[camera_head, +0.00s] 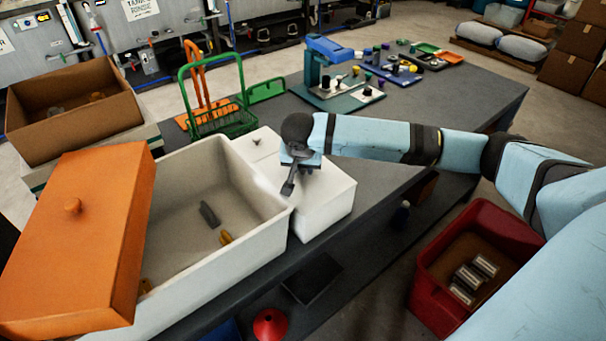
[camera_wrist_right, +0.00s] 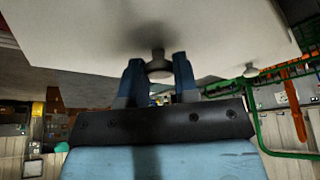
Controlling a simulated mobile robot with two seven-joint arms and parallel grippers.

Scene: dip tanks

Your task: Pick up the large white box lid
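The large white box lid (camera_head: 315,181) is flat and pale, and sits on the table against the right side of a big white tank. One of its small knobs (camera_head: 257,141) shows near its far end. My right gripper (camera_head: 287,187) points down at the lid's nearer part. In the right wrist view the lid's underlit white face (camera_wrist_right: 90,35) fills the top, and my two fingers (camera_wrist_right: 159,68) stand on either side of a grey knob (camera_wrist_right: 157,56). I cannot tell whether they press on it. A second knob (camera_wrist_right: 250,71) is clear of the fingers. My left gripper is not seen.
The white tank (camera_head: 180,215) holds a few small parts; an orange lid (camera_head: 85,235) lies across its left end. A green rack (camera_head: 216,122) stands close behind the white lid. A red bin (camera_head: 430,297) is on the floor at right. Bare grey table lies right of the lid.

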